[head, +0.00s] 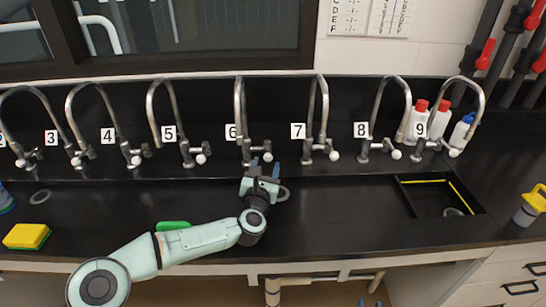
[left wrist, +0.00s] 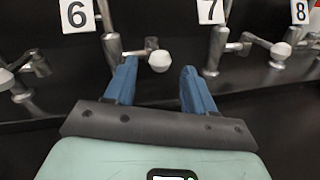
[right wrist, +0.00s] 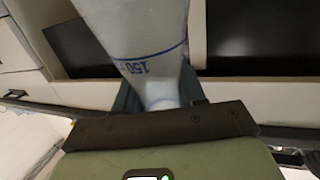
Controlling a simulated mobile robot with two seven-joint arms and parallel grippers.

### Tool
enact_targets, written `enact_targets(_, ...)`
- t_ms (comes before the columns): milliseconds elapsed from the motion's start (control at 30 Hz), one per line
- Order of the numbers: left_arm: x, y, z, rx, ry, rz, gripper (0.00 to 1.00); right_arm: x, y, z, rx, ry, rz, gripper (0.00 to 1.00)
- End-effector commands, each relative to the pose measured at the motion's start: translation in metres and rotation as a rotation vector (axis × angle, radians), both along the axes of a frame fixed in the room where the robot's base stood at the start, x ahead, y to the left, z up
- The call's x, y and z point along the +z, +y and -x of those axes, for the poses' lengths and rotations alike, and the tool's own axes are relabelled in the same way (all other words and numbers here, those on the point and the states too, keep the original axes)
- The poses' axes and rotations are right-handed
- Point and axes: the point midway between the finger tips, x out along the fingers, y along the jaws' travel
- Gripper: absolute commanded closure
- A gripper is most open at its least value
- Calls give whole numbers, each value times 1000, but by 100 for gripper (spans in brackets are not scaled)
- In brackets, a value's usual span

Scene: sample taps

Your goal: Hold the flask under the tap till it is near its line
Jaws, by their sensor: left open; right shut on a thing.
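Several numbered swan-neck taps stand along the back of the black bench in the head view. My left gripper (head: 265,172) is open just in front of tap 6 (head: 240,115). In the left wrist view, the white knob (left wrist: 160,61) of tap 6 lies beyond and between the two blue fingertips (left wrist: 157,75), apart from them. In the right wrist view, my right gripper (right wrist: 158,98) is shut on the flask (right wrist: 135,30), a pale translucent vessel with a blue line marked 150. No liquid level can be made out. The flask does not show in the head view.
A sink opening (head: 425,198) is at the right of the bench. A yellow-green sponge (head: 26,236) lies at the left, and a green object (head: 173,225) is behind my left forearm. Red- and blue-capped bottles (head: 418,120) stand behind tap 9. A yellow-topped bottle (head: 527,210) is far right.

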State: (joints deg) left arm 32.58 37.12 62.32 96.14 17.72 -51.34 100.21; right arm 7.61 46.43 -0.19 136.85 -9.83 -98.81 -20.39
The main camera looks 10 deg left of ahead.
Motion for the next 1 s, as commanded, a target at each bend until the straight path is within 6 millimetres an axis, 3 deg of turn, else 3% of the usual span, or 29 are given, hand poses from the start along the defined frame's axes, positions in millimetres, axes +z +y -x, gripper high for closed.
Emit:
enact_targets(100,1,1,-21,0,1,4,46,5,0,0,0,-2,0,100)
enact_targets(300,1,4,-42,1,0,2,46,9,0,-1,0,-3,0,100)
enact_targets(733,0,4,-49,0,0,-1,46,10,0,-1,0,-4,0,100)
enact_targets(900,0,4,-49,0,0,-1,100,10,0,-1,0,-4,0,100)
enact_targets(1000,0,5,-49,0,0,0,100,10,0,-1,0,-4,0,100)
